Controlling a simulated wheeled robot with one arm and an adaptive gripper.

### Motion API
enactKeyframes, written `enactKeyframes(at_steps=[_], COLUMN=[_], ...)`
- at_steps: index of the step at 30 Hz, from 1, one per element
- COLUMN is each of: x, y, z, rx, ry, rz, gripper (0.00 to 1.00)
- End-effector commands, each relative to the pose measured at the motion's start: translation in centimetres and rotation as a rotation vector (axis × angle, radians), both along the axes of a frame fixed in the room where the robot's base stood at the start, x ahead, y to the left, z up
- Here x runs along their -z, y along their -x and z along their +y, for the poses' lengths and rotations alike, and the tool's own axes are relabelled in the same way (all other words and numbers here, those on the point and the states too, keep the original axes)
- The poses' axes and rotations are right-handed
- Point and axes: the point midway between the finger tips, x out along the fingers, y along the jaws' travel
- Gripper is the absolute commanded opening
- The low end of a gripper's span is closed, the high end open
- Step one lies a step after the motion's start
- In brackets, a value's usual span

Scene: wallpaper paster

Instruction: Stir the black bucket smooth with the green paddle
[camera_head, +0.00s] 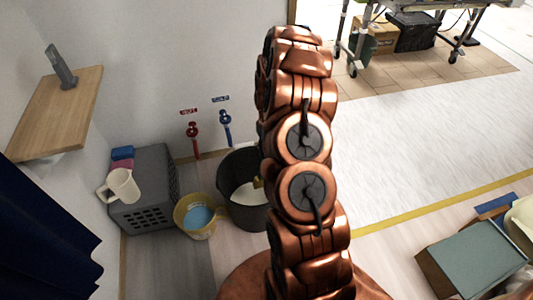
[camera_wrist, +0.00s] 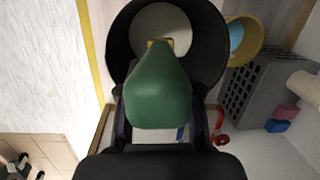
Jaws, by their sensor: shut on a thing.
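The black bucket (camera_head: 236,213) stands on the floor against the wall, partly behind my arm in the head view. It holds a pale, off-white mass. In the wrist view the bucket (camera_wrist: 121,44) lies beyond my gripper, its rim around the pale contents. My gripper (camera_wrist: 160,125) is shut on the green paddle (camera_wrist: 158,92). The paddle's green part fills the middle of the wrist view, and a yellowish part (camera_wrist: 160,43) shows past it over the pale contents. Whether it touches them I cannot tell. My gripper is hidden behind my arm in the head view.
A yellow bucket (camera_head: 184,222) with blue liquid stands left of the black one. A grey crate (camera_head: 157,169) with a white jug (camera_head: 122,186) on it is further left. Red (camera_head: 193,131) and blue (camera_head: 225,121) taps are on the wall behind. Open floor (camera_head: 410,140) lies right.

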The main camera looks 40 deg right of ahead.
Motion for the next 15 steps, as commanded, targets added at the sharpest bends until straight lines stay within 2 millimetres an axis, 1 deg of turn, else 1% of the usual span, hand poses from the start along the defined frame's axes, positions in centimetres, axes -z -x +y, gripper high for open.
enactKeyframes(at_steps=[1, 15], x=[-0.5, -4.2], y=[0.1, 0.8], z=[0.0, -0.1], rx=[0.0, 0.0], ry=[0.001, 0.0], rz=[-0.002, 0.0], gripper=[0.0, 0.0])
